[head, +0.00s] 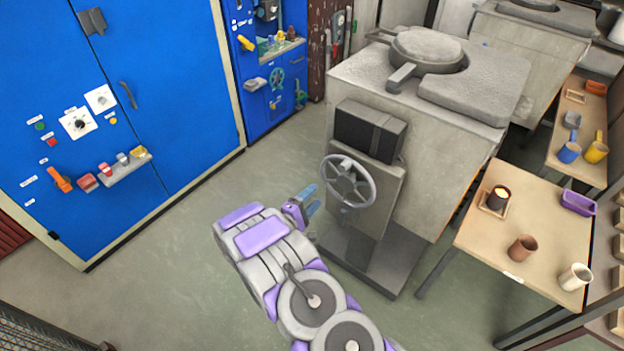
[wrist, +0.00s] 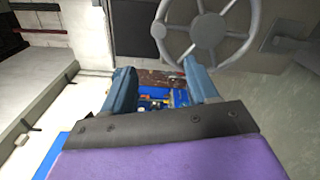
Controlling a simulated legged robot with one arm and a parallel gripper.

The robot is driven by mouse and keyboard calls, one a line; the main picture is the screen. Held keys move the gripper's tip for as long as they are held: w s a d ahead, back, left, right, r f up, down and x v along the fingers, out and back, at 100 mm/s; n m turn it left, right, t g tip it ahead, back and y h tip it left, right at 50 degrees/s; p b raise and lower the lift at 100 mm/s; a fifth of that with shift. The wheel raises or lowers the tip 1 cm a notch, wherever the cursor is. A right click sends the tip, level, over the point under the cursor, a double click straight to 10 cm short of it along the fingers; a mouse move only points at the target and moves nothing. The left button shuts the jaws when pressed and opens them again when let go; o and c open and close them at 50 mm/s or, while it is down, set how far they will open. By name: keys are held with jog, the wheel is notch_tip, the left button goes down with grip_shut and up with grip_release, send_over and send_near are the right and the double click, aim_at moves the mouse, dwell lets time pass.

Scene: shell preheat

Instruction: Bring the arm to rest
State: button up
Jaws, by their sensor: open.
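My gripper (head: 308,203) is open and empty at the end of my purple and grey arm. In the head view it is held out over the floor, just left of the grey handwheel (head: 348,181). In the wrist view my gripper (wrist: 160,88) shows two blue fingers spread apart with nothing between them. The handwheel also shows in the wrist view (wrist: 207,32), behind and above the right finger. I cannot tell exactly how far the fingers are from the wheel, but no contact shows.
A grey furnace (head: 410,130) stands right of the wheel. A wooden table (head: 545,225) at the right bears a lit dark cup (head: 497,197), a brown cup (head: 522,249) and a white mug (head: 575,277). A blue cabinet (head: 120,110) stands left. Open floor (head: 180,260) lies between.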

jog(key=w+a+r+m+g+y+b, duration=0.2)
jog(key=w+a+r+m+y, duration=0.25)
jog(key=y, duration=0.35)
jog(key=s+r+m+g+y+b, duration=0.25)
jog(key=s+r+g+y, duration=0.2)
jog(key=s+r, duration=0.4)
jog(key=s+d+r+m+g+b, duration=0.1)
jog(key=s+d, duration=0.6)
jog(key=s, duration=0.7)
jog(key=s+d+r+m+g+h+b, duration=0.1)
jog(key=s+d+g, duration=0.4)
jog(key=s, duration=0.9)
jog(key=s+d+r+m+g+h+b, duration=0.1)
jog(key=s+d+m+g, duration=0.3)
jog(key=s+d, duration=0.4)
jog(key=s+r+m+b, duration=0.1)
jog(key=s, duration=0.4)
jog(key=shift+s+d+r, duration=0.2)
jog(key=shift+s+d, duration=0.15)
jog(key=shift+s, duration=0.05)
